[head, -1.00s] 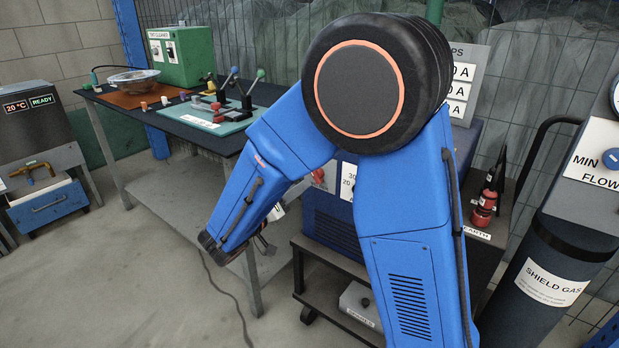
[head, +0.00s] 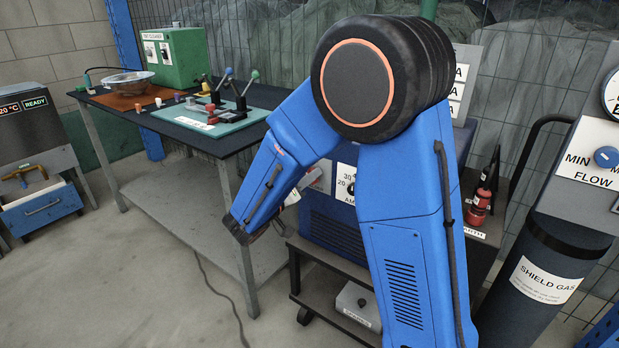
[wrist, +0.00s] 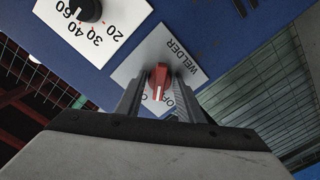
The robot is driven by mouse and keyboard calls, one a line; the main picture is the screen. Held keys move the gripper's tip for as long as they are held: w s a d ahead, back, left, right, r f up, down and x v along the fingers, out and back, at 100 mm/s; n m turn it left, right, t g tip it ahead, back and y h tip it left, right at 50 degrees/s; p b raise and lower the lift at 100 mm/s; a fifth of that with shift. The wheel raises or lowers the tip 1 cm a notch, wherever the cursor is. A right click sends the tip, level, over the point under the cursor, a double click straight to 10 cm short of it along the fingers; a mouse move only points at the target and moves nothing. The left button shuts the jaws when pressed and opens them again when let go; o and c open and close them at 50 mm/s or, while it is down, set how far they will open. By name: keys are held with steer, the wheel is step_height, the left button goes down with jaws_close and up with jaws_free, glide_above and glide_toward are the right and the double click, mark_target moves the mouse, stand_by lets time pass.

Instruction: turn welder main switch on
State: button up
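The welder (head: 330,232) is a blue box on a dark cart, partly hidden behind my arm. Its main switch is a red knob (wrist: 159,76) with a white pointer line, on a white plate marked WELDER (wrist: 178,52) in the wrist view. The position lettering below the knob is partly covered, so I cannot read its setting surely.
A black amps dial (wrist: 88,10) with numbers sits beside the switch plate. A workbench (head: 190,128) with clamps stands to the left.

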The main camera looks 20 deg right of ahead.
steer(key=c, duration=0.8)
steer(key=m, duration=0.7)
steer(key=o, duration=0.8)
steer(key=shift+a, duration=0.1)
steer(key=shift+v, duration=2.4)
steer(key=shift+s, duration=0.1)
